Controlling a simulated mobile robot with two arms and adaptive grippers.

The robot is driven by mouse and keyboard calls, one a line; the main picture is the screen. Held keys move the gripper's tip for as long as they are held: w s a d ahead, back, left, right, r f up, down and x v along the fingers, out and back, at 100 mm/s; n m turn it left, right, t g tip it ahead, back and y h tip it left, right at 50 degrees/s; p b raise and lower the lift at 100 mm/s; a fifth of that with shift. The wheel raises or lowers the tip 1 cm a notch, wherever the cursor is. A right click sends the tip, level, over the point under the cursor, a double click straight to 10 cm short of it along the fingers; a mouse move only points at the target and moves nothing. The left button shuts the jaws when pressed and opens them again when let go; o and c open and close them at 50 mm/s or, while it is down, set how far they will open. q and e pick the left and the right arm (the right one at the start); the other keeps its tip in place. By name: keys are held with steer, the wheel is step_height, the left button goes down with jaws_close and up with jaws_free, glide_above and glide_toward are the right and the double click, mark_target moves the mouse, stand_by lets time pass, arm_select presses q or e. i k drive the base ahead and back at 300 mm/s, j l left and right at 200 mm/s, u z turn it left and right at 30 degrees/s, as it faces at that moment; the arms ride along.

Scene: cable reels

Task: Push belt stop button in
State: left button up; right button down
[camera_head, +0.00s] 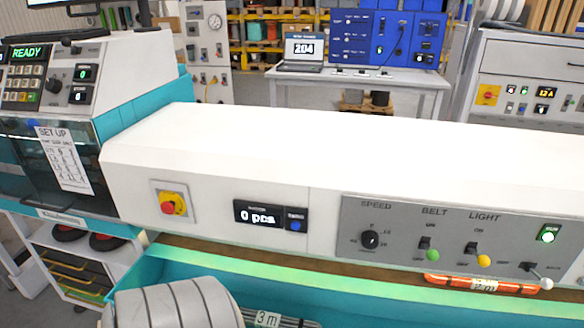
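A red round button (168,208) sits on a yellow square plate (174,202) on the front of the long white machine housing, left of centre. It carries no label I can read, and I cannot tell how far it stands out. A grey control panel (400,222) at the right of the same housing has a BELT switch (431,254) with a green tip. A green lamp (548,234) is lit at the panel's right end.
A display (257,215) reads "0 pcs" between button and panel. A teal machine showing READY (27,52) stands left.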

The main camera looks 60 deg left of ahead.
mark_target(166, 210)
steer(key=u, duration=2.7)
